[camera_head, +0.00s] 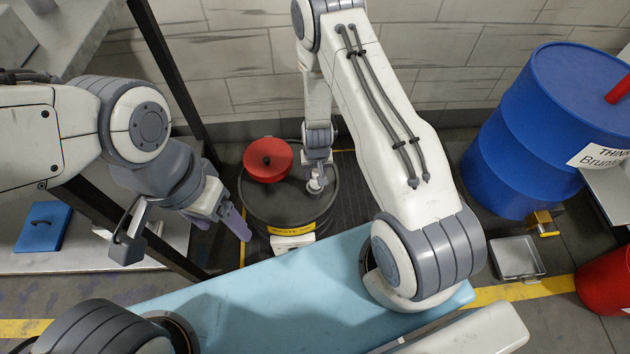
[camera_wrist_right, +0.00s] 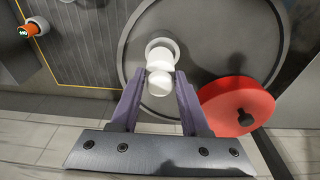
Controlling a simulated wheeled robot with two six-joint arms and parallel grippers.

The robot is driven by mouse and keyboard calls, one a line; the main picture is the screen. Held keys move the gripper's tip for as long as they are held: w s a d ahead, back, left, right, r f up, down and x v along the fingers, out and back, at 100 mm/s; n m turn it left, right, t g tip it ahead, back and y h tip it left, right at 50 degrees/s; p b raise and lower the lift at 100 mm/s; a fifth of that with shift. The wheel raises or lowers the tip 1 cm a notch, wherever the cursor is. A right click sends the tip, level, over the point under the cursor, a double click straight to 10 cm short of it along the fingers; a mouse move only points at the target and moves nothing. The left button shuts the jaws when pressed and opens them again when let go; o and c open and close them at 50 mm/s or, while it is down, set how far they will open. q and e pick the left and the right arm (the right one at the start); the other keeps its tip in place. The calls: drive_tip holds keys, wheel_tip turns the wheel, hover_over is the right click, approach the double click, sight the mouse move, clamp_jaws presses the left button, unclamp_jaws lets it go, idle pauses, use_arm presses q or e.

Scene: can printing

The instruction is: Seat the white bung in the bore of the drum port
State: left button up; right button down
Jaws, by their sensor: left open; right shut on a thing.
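The dark waste drum (camera_head: 262,208) stands on the floor in the middle of the head view, with a yellow label on its side. My right gripper (camera_head: 317,172) is over the right part of its lid, shut on the white bung (camera_wrist_right: 160,91). In the right wrist view, the bung shows between the fingertips (camera_wrist_right: 160,78). The pale round drum port (camera_wrist_right: 151,46) shows just beyond the bung and partly behind it. I cannot tell whether the bung touches the port or enters its bore. My left gripper (camera_head: 233,222) is open and empty, left of the drum.
A red round piece with a dark knob (camera_head: 268,160) rests on the drum lid, left of my right gripper. A blue drum (camera_head: 555,125) stands at the right, with a metal tray (camera_head: 517,257) on the floor below it. A blue case (camera_head: 43,227) lies at the left.

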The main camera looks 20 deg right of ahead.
sight(315, 181)
drive_tip(key=shift+w+a+f+b, duration=0.15)
drive_tip(key=shift+f+b, duration=0.6)
drive_tip(key=shift+f, duration=1.3)
drive_tip(key=shift+f, duration=0.25)
drive_tip(key=shift+c, duration=1.9)
unclamp_jaws()
drive_tip(key=shift+r, duration=0.1)
